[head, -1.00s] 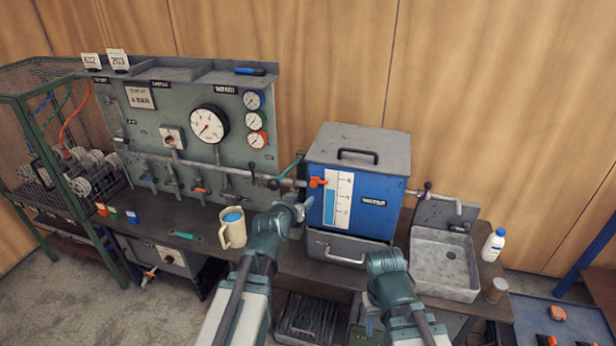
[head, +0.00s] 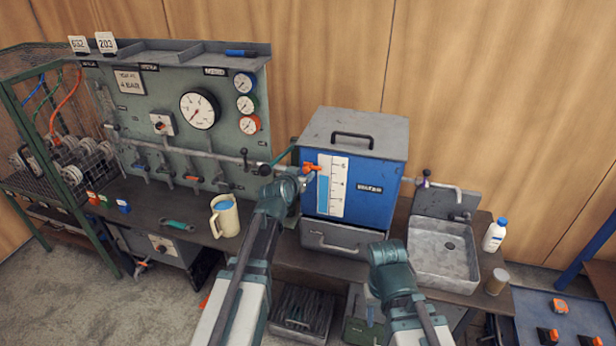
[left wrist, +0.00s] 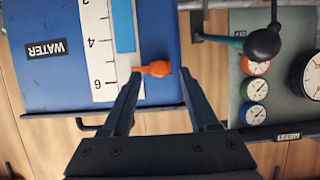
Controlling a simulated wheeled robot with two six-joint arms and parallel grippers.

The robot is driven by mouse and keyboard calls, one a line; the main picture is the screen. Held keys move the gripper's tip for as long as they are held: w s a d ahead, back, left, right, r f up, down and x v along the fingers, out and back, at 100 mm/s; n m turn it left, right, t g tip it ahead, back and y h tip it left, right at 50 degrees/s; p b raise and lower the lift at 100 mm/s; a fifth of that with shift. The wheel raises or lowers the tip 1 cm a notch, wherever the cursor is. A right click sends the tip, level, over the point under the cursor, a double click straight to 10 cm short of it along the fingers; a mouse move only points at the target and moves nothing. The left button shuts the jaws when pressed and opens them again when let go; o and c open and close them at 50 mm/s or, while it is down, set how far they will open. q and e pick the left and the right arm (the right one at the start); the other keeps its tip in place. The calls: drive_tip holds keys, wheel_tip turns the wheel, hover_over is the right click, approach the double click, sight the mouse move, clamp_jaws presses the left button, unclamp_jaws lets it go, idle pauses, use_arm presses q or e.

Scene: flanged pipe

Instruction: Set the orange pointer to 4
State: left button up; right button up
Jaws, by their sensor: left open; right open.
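The orange pointer (head: 312,167) sits at the upper part of the white scale (head: 338,200) on the blue water tank (head: 372,205). The left wrist view, which is upside down, shows the pointer (left wrist: 152,69) between the 4 and the 6, nearer the 6. My left gripper (head: 303,182) is at the tank's front left. In the left wrist view its open fingers (left wrist: 160,76) are on either side of the pointer, and I cannot tell whether they touch it. My right arm is low in front of the tank; its fingers do not show.
A black-knobbed lever (left wrist: 263,43) and the gauge panel (head: 180,100) are left of the tank. A sink (head: 443,255) and white bottle (head: 495,235) are to the right.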

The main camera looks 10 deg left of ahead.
use_arm(q)
drive_tip(key=shift+x, duration=1.1)
clamp_jaws()
idle(0.6)
